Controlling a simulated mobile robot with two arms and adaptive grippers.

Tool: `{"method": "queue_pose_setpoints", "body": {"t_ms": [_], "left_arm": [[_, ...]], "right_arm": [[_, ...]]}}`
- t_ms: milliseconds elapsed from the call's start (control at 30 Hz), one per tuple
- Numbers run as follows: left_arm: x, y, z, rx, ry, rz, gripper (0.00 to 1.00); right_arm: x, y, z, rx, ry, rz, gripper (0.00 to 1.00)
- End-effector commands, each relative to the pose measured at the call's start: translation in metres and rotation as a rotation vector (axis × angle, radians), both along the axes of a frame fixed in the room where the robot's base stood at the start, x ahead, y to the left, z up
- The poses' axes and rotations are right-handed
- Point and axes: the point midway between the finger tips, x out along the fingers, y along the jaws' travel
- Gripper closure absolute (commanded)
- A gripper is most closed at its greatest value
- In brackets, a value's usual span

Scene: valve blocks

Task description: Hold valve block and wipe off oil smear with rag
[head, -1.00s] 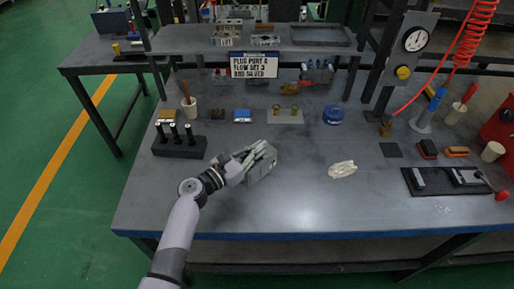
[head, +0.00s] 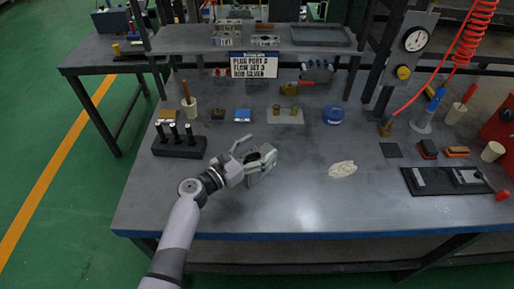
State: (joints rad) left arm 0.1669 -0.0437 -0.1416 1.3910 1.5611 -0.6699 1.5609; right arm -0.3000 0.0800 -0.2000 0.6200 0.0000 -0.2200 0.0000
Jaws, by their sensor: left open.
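The valve block (head: 266,176) is a grey-green metal block on the middle of the bench, with a dark patch on its top. My left gripper (head: 252,153) is open at the block's upper left side, its fingers spread near the block's top. I cannot tell whether a finger touches it. The rag (head: 342,169) is a crumpled cream cloth lying flat on the bench to the right of the block. My right gripper is not in view.
A black holder with several posts (head: 180,146) stands left of my arm. A blue round container (head: 333,115) and a tray with two brass parts (head: 285,115) sit behind. A black mat with tools (head: 445,181) lies at the right. The bench front (head: 330,210) is clear.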

Motion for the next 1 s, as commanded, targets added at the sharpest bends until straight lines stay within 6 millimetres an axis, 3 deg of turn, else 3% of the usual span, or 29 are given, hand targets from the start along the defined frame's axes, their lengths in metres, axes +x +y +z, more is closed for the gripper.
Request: {"method": "queue_pose_setpoints", "body": {"t_ms": [433,1000], "left_arm": [[-0.006,0.007,-0.001,0.001,0.001,0.002,0.27],[-0.072,0.076,-0.001,0.002,0.001,0.000,0.27]], "right_arm": [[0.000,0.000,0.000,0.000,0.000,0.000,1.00],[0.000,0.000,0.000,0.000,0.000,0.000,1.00]]}}
